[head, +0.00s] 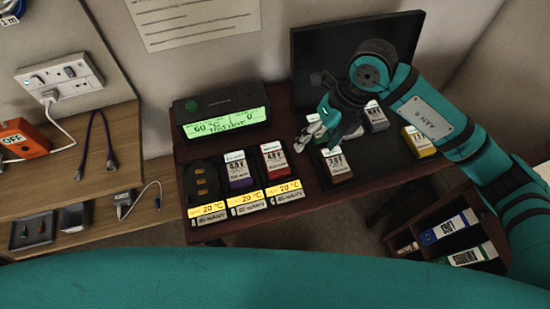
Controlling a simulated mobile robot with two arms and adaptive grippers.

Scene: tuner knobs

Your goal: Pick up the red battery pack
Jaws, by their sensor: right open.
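The red battery pack (273,161) has a white label and sits upright in the right-hand bay of the dark charger on the table. A purple battery pack (238,171) is in the middle bay, and the left-hand bay (202,182) is empty, showing brass contacts. My right gripper (310,137) is open, to the upper right of the red pack and apart from it. It hangs near the dark holder with other packs and partly hides that holder. My left gripper is out of view.
A display box (221,115) with a green screen is behind the charger. A dark panel (322,50) stands behind my right arm.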

